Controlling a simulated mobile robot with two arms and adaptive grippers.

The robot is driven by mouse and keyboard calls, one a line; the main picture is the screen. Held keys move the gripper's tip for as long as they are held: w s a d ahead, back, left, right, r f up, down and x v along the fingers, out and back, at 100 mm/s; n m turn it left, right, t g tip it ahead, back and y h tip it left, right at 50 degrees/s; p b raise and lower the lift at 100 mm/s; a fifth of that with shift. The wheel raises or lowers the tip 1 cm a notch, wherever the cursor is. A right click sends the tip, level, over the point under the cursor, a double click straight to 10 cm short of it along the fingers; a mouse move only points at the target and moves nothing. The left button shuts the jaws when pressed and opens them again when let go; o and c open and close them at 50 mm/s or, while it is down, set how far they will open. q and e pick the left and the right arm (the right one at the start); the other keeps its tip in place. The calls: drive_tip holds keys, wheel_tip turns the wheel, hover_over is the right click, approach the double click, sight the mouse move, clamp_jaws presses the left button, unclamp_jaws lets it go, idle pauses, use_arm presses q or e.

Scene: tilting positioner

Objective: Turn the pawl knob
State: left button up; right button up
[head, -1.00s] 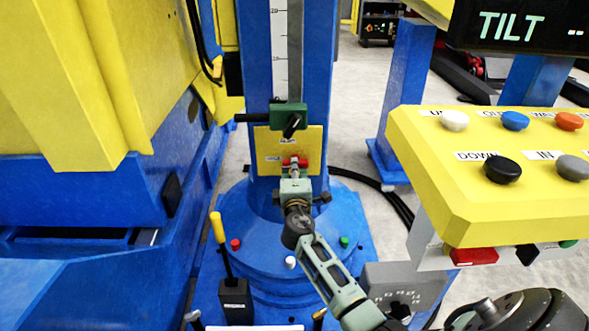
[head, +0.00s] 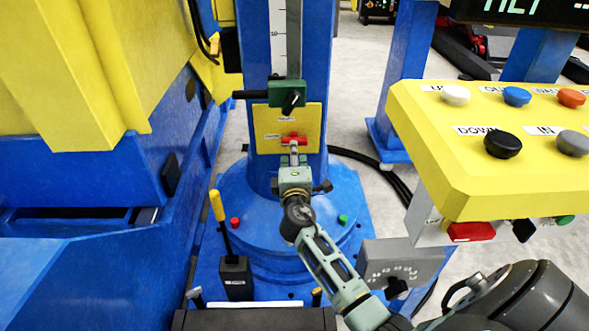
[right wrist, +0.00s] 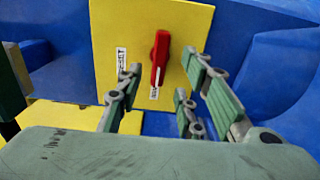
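The red pawl knob (head: 290,139) sits on a yellow plate (head: 262,139) on the blue column. Its bar lies sideways in the head view, beside the left label. In the right wrist view the knob (right wrist: 160,58) appears upright, its end near the lower label. My right gripper (head: 294,160) is in front of the plate, just below the knob in the head view. In the right wrist view its fingers are open, on the left and right of the knob, with a gap on both sides. It holds nothing. My left gripper is out of view.
A green clamp with a black lever (head: 288,93) sits on the column above the plate. A yellow push-button panel (head: 440,150) stands at the right. A yellow-handled lever (head: 217,206) rises at the left of the round blue base (head: 262,215).

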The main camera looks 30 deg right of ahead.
drive_tip(key=v, duration=0.8)
